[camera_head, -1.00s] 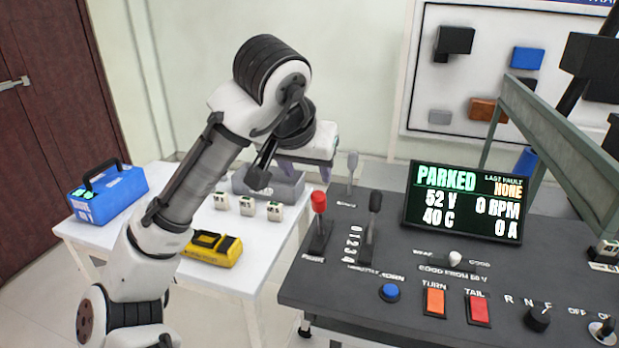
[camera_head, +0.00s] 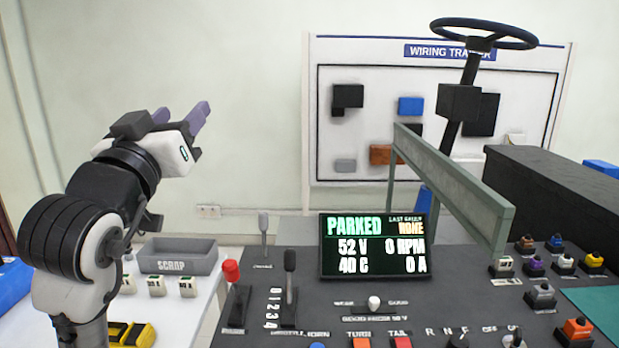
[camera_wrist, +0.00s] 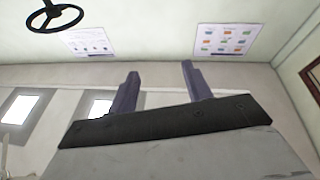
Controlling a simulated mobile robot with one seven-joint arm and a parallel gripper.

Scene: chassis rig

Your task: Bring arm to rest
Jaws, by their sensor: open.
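My gripper (camera_head: 183,119) is raised at the left in the head view, above the white side table and clear of everything. Its two purple fingers stand apart and point up and to the right, with nothing between them. In the wrist view the fingers (camera_wrist: 157,88) are also apart and empty, with a pale wall and posters beyond. My arm is folded at the left of the head view, and its lower part is cut off by the frame.
The dark console (camera_head: 272,322) carries a red-knobbed lever (camera_head: 232,272), a black lever (camera_head: 290,270) and a display (camera_head: 373,245) reading PARKED. A grey SCRAP bin (camera_head: 178,257) and a yellow device (camera_head: 131,334) are on the side table. A steering wheel (camera_head: 483,33) stands at the right.

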